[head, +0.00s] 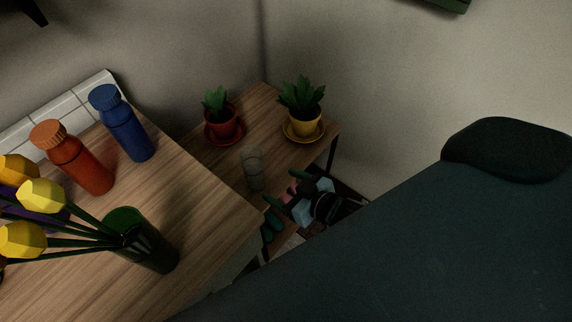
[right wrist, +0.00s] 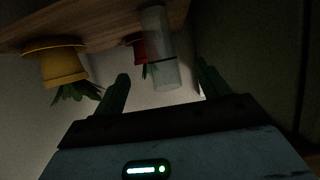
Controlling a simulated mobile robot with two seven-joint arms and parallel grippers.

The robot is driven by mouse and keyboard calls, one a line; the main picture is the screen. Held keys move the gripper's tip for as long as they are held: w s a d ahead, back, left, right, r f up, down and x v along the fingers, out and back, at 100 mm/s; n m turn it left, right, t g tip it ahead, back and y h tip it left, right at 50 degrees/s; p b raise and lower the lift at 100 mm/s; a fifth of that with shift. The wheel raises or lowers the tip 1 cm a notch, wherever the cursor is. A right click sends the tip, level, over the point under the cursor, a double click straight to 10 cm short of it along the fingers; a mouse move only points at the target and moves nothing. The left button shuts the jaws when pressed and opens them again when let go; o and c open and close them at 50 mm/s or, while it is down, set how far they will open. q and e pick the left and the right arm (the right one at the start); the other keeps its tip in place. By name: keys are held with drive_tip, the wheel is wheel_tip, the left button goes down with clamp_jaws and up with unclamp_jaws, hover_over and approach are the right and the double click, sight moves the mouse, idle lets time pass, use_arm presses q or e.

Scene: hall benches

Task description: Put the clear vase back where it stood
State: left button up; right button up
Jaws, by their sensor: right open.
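The clear vase (head: 253,168) is a see-through cylinder. It stands upright on the lower wooden bench (head: 207,162), near its front edge. In the right wrist view, which is upside down, the clear vase (right wrist: 163,62) shows ahead of and between my fingers. My right gripper (head: 274,212) is at the front of the lower bench, just below and right of the vase in the head view. In the right wrist view my right gripper (right wrist: 162,90) is open, with its two dark green fingers apart and no grip on the vase. My left gripper is not in view.
A red-potted plant (head: 222,122) and a yellow-potted plant (head: 303,122) stand behind the vase. The larger wooden top at left holds a blue bottle (head: 126,128), an orange bottle (head: 78,162) and a dark green vase (head: 152,252) of yellow flowers. Walls close the corner behind.

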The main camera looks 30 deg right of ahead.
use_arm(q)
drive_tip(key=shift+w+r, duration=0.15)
use_arm(e)
drive_tip(key=s+f+g, duration=0.2)
drive_tip(key=s+f, duration=0.2)
drive_tip(key=s, duration=0.6)
drive_tip(key=s+f+m+g+h, duration=0.1)
drive_tip(key=s+f, duration=0.4)
drive_tip(key=s, duration=0.6)
drive_tip(key=s+f+m+g+h, duration=0.1)
drive_tip(key=s+f, duration=0.4)
drive_tip(key=s, duration=0.5)
drive_tip(key=shift+s+d+g, duration=0.2)
drive_tip(key=shift+s+g, duration=0.05)
drive_tip(key=shift+g, duration=0.65)
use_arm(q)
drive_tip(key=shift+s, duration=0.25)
use_arm(e)
drive_tip(key=shift+s, duration=0.15)
